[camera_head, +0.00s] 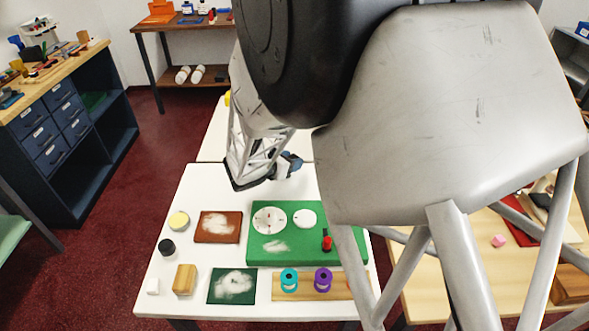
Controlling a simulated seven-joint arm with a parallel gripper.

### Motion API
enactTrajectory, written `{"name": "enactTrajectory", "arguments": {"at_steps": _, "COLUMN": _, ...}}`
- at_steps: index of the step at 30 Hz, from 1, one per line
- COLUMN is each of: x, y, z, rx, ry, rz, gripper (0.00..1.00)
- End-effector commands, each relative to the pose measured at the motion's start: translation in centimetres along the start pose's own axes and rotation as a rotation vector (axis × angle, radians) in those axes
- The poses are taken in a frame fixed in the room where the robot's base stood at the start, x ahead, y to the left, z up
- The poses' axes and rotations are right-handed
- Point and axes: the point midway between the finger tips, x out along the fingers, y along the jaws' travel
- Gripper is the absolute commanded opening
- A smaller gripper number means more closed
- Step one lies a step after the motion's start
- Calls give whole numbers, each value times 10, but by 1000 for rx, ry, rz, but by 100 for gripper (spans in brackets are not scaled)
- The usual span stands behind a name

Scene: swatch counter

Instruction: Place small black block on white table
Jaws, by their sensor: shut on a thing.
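The white table (170,285) stands in front of me with several things on its near half. My gripper (294,165) is low over the far part of this table, partly hidden by my arm. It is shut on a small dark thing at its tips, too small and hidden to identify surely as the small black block. I cannot tell whether that thing touches the tabletop. A small black round piece (166,247) sits on the table's left side, well apart from my gripper.
A green board (256,248) with white discs, a brown swatch (218,227), dark green swatch (231,286), wooden block (184,279) and spools (323,280) occupy the near half. The far left tabletop is clear. A wooden table (480,265) stands right.

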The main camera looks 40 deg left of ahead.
Motion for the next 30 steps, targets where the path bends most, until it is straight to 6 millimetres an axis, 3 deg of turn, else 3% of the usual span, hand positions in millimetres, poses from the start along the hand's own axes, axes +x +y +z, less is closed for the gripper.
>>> {"name": "enactTrajectory", "arguments": {"at_steps": 13, "x": 2, "y": 0, "z": -5, "rx": 0, "ry": 0, "rz": 0, "gripper": 23}}
{"name": "enactTrajectory", "arguments": {"at_steps": 24, "x": 15, "y": 0, "z": -36, "rx": 0, "ry": 0, "rz": 0, "gripper": 23}}
{"name": "enactTrajectory", "arguments": {"at_steps": 30, "x": 16, "y": 0, "z": -38, "rx": 1, "ry": -1, "rz": 1, "gripper": 23}}
